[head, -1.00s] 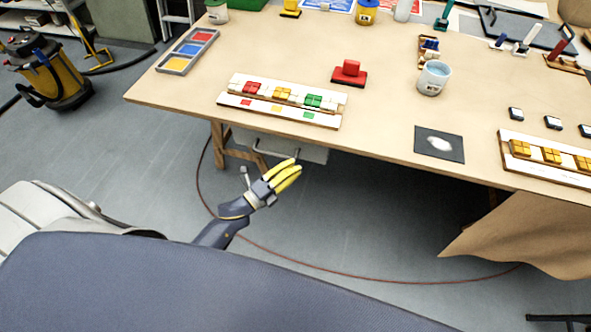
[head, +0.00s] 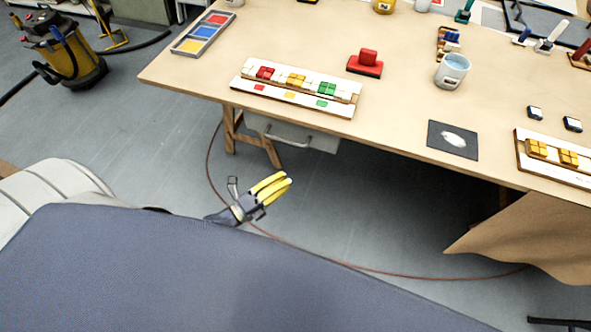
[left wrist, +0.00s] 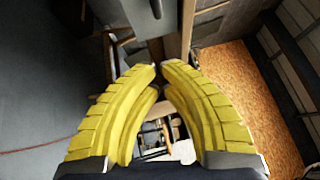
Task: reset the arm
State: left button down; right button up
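My left gripper (head: 287,181) shows in the head view below the front edge of the table, in the open space over the floor. Its yellow fingers point up and to the right, away from the blue-grey body part in the foreground. In the left wrist view the yellow fingers (left wrist: 161,66) curve in until their tips nearly meet. Nothing is seen held between them. My right gripper is in neither view.
The wooden table (head: 300,30) carries a mosaic panel (head: 295,98), a red block (head: 366,62), a cup (head: 453,71) and a dark square (head: 453,140). Brown paper (head: 525,240) hangs at its right. A yellow vacuum (head: 68,58) stands at the left. A hose (head: 340,262) crosses the floor.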

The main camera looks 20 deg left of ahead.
pick_arm(q)
jog(key=s+a+f+n+g+y, duration=0.25)
jog(key=s+a+f+n, duration=0.2)
jog(key=f, duration=0.55)
jog(key=s+a+f+n+g+y, duration=0.2)
jog(key=s+a+f+n+y, duration=0.15)
jog(key=f+n, duration=0.45)
jog(key=s+a+f+n+g+y, duration=0.2)
jog(key=s+a+f+n, duration=0.15)
jog(key=f, duration=0.95)
jog(key=s+d+f+n+g, duration=0.3)
jog(key=s+f, duration=0.6)
jog(key=s, duration=0.3)
jog(key=s+d+f+n+g+y, duration=0.1)
jog(key=s+d+f+n+g, duration=0.1)
jog(key=s+f+g, duration=0.4)
jog(key=shift+s+d+f+n+y, duration=0.45)
jog(key=shift+s+f, duration=1.55)
jog(key=shift+s, duration=1.4)
